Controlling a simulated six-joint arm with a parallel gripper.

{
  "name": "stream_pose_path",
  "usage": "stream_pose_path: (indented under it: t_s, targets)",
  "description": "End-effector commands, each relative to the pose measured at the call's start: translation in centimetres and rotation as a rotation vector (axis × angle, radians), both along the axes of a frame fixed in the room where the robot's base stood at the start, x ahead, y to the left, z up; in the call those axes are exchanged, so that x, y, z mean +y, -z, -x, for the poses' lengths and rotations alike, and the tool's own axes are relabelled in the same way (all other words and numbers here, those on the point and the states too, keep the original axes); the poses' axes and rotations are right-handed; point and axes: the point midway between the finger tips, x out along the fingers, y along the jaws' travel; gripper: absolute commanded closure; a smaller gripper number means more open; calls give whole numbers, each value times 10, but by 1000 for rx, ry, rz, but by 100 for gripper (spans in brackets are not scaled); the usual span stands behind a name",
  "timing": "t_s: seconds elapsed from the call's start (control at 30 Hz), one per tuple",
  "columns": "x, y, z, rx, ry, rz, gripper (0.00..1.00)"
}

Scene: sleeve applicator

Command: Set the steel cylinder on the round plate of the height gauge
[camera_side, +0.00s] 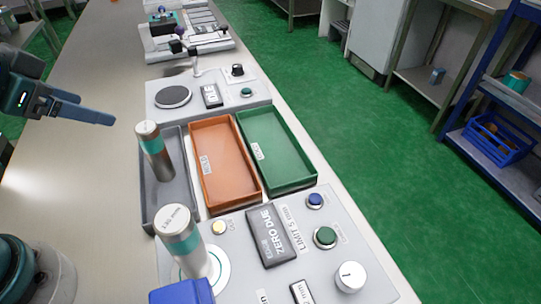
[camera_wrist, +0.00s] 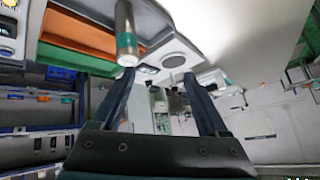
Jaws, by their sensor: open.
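A steel cylinder (camera_side: 154,153) with a teal band stands in the grey tray (camera_side: 178,201). It also shows in the wrist view (camera_wrist: 125,28), beyond the left finger's tip. I cannot tell which unit is the height gauge. My gripper (camera_side: 95,110) is open and empty, left of the tray cylinder (camera_wrist: 160,76).
An orange tray (camera_side: 259,194) and a green tray (camera_side: 313,181) lie right of the grey tray. The near panel has buttons, a knob (camera_side: 350,277) and a "ZERO DUE" sign (camera_side: 271,237). A blue block (camera_side: 182,293) stands at the front. The bench at left (camera_side: 85,175) is clear.

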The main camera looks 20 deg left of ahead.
Motion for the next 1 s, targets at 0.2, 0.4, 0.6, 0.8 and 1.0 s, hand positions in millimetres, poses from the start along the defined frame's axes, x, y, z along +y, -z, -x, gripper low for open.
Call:
stream_pose_path:
  t_s: [0.2,0.4,0.6,0.8,1.0]
  targets:
    - [-31,13,57,167,-36,183,23]
    - [-38,15,67,202,-35,216,23]
    - [-38,15,67,201,-35,214,23]
    - [-37,15,66,201,-37,214,23]
    - [-37,15,66,200,-36,213,23]
